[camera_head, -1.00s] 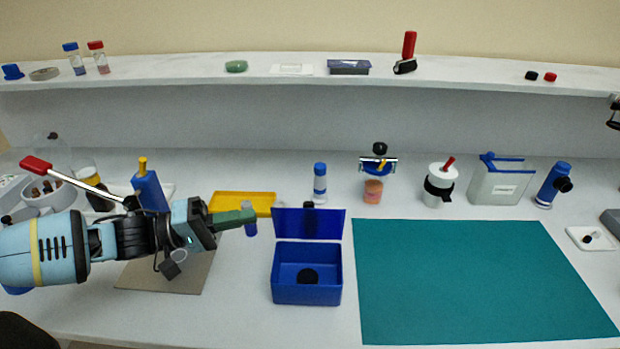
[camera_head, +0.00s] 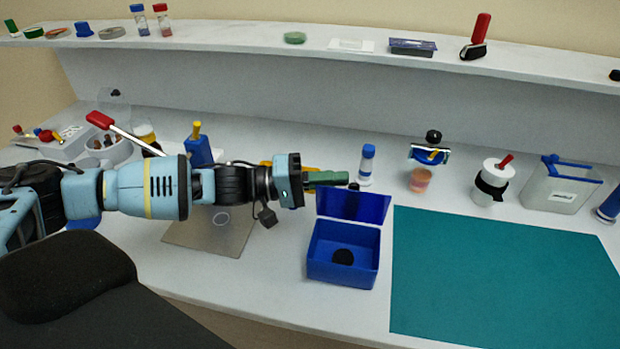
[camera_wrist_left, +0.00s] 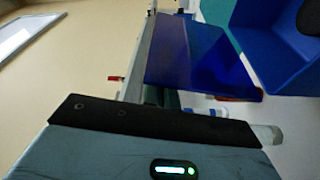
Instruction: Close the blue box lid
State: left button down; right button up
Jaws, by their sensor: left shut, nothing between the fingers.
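The blue box (camera_head: 342,258) stands on the white bench, open at the top, with a small black round thing (camera_head: 343,257) inside. Its blue lid (camera_head: 366,208) stands raised at the box's far edge. In the left wrist view, the lid (camera_wrist_left: 195,55) and part of the box (camera_wrist_left: 275,45) show. My left gripper (camera_head: 340,178) is shut and empty, with its green fingers just above and to the left of the lid's upper edge. I cannot tell whether they touch the lid. My right gripper is out of view.
A teal mat (camera_head: 500,275) lies right of the box. A blue-capped vial (camera_head: 367,165) and a jar (camera_head: 420,178) stand behind the lid. A grey-brown plate (camera_head: 215,230) lies under my left arm. A shelf (camera_head: 300,57) with small items runs along the back.

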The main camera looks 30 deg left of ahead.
pick_arm(q)
jog(key=shift+x, duration=0.95)
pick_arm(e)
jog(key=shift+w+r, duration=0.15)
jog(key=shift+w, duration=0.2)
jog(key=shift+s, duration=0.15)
